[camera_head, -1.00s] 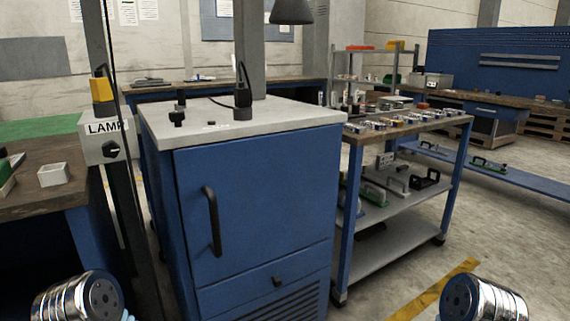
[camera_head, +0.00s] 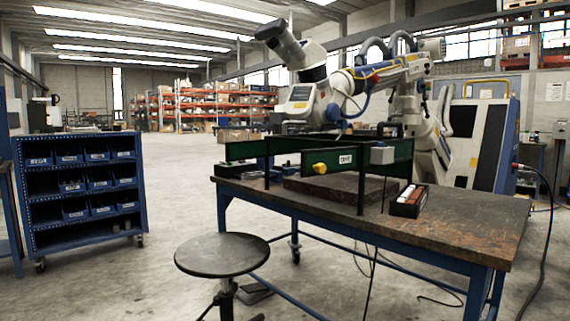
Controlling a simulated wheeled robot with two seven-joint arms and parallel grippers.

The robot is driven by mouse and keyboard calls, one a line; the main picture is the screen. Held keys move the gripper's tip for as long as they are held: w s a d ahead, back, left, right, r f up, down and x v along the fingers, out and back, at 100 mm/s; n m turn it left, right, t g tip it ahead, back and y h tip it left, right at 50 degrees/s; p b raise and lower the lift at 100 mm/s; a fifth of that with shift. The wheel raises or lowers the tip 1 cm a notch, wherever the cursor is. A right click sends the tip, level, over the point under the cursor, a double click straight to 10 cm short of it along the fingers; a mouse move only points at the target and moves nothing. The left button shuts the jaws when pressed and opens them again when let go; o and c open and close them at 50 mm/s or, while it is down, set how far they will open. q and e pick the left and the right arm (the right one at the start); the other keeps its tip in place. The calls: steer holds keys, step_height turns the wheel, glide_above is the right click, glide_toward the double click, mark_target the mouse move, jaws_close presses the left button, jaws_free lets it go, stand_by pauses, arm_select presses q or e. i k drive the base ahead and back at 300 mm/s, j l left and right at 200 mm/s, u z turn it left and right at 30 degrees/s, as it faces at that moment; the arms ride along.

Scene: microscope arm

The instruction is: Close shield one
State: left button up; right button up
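A workbench (camera_head: 470,222) stands at right of centre. On it, dark green shield panels on black posts form a frame around a dark block (camera_head: 335,187). One green panel (camera_head: 243,151) reaches out to the left. Another green panel (camera_head: 398,158) is angled at the right. A panel between them bears a yellow knob (camera_head: 319,168) and a small white label (camera_head: 346,160), too small to read. I cannot tell which panel is shield one. A white microscope arm (camera_head: 385,78) rises behind the panels. Neither of my grippers is in view.
A round stool (camera_head: 222,254) stands in front of the bench at its left. A small box (camera_head: 409,201) of bottles or markers sits on the bench. A blue bin rack (camera_head: 82,185) stands at left. Floor between rack and bench is clear.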

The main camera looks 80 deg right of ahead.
mark_target(316, 162)
steer(key=z, duration=3.2)
